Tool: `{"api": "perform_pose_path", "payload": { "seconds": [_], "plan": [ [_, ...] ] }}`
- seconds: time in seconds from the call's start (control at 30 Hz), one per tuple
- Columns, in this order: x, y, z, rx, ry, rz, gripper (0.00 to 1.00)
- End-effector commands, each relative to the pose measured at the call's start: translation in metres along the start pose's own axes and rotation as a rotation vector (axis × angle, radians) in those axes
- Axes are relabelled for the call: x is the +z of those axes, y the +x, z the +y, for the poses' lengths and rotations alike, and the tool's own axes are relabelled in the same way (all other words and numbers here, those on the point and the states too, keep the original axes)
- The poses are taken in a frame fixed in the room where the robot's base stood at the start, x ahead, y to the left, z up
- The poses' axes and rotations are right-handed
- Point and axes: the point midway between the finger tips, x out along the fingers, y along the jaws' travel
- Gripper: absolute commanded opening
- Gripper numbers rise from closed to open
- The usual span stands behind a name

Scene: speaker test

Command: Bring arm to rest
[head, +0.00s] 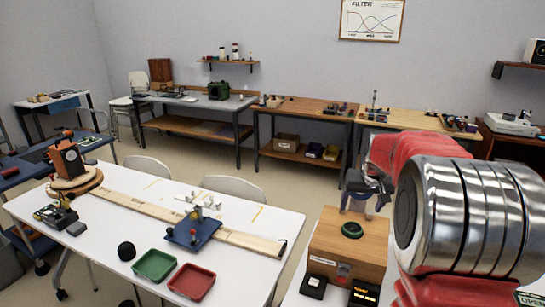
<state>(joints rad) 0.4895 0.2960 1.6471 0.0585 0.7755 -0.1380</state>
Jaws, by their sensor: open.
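My arm, red and silver, fills the right side of the head view. My gripper (367,200) is at its end, above a wooden box (345,262) with a dark round part ringed in green (352,230) on its top. The jaws are open, with the fingers pointing down. I cannot tell whether the fingers touch the box or stand just above it. Part of the box's right side is near my arm.
A white table (120,235) at the left holds a long wooden board (140,206), a blue tray (192,230), a green tray (154,265) and a red tray (191,282). Small black devices (314,286) stand before the box. Benches line the back wall.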

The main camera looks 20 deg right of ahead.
Motion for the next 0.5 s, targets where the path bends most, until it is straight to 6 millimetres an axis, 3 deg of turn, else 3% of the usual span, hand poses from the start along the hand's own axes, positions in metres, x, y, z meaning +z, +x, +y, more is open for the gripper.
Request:
{"api": "perform_pose_path", "payload": {
  "seconds": [0.17, 0.33, 0.5],
  "plan": [
    [0.011, 0.005, 0.0, -0.001, 0.021, -0.027, 0.75],
    [0.049, 0.014, -0.003, -0.002, 0.04, -0.098, 0.75],
    [0.087, -0.003, -0.018, -0.007, 0.035, -0.14, 0.75]
  ]
}}
